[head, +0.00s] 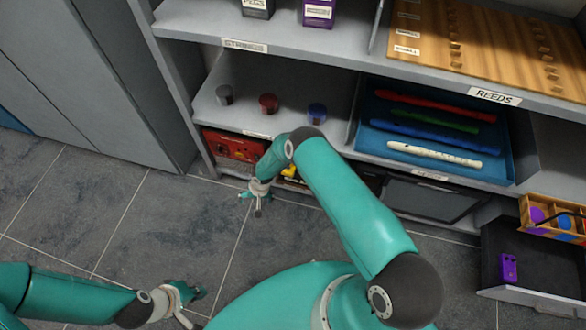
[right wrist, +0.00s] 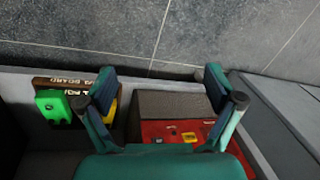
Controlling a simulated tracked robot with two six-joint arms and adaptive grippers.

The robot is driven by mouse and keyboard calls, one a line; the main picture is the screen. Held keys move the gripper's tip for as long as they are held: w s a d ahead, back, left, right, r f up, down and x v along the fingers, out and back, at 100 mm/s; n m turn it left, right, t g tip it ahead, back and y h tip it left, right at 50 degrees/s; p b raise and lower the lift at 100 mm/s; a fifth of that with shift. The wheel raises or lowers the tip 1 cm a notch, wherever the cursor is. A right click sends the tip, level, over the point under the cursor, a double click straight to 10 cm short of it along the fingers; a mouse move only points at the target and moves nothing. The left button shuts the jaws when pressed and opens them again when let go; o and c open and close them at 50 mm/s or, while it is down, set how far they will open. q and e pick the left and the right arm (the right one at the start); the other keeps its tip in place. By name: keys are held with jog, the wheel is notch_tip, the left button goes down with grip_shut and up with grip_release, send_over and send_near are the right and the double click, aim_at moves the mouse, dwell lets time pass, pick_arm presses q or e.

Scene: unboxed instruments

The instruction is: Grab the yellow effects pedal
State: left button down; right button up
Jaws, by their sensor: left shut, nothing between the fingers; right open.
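The yellow effects pedal (head: 289,171) shows as a small yellow patch on the bottom shelf in the head view, mostly hidden by my right arm. In the right wrist view a yellow piece (right wrist: 109,112) shows beside a finger of my right gripper (right wrist: 158,85), partly covered by it. That gripper is open and empty, with the yellow piece toward its left finger rather than centred between the fingers. In the head view my right gripper (head: 257,200) is low in front of the bottom shelf. My left gripper (head: 187,300) is shut and empty above the floor, away from the shelf.
A green pedal (right wrist: 54,105) and a brown lettered board (right wrist: 75,84) are left of the yellow piece. A red case (head: 233,148) stands at the shelf's left. A dark open drawer (head: 500,262) holds a purple item (head: 508,267). The tiled floor (head: 75,205) is clear.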

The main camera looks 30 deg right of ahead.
jog(key=w+d+f+m+h+b, duration=0.35)
jog(key=d+f, duration=0.35)
jog(key=f, duration=0.3)
jog(key=w+d+b, duration=0.2)
jog(key=d+b, duration=0.2)
jog(key=w+d+f+m+h+b, duration=0.1)
jog(key=w+d+b, duration=0.2)
jog(key=d+b, duration=0.1)
jog(key=w+d+f+t+h+b, duration=0.1)
jog(key=w+d+b, duration=0.1)
jog(key=d+b, duration=0.2)
jog(key=shift+w+d+f+m+b, duration=0.1)
jog(key=shift+w+d+m+b, duration=0.1)
jog(key=shift+d, duration=0.25)
jog(key=shift+w+d+m+b, duration=0.1)
jog(key=shift+d+b, duration=0.05)
jog(key=shift+d, duration=0.3)
jog(key=shift+w+d+r+b, duration=0.25)
jog(key=shift+d+b, duration=0.15)
jog(key=shift+b, duration=0.1)
jog(key=shift+w+d+f+b, duration=0.15)
jog(key=shift+d+b, duration=0.1)
jog(key=shift+b, duration=0.3)
jog(key=b+x, duration=0.4)
jog(key=b, duration=0.4)
jog(key=shift+w+d+f, duration=0.2)
jog(key=shift+d+f, duration=0.05)
jog(key=shift+f, duration=0.05)
pick_arm(q)
notch_tip(320, 180, down, 28)
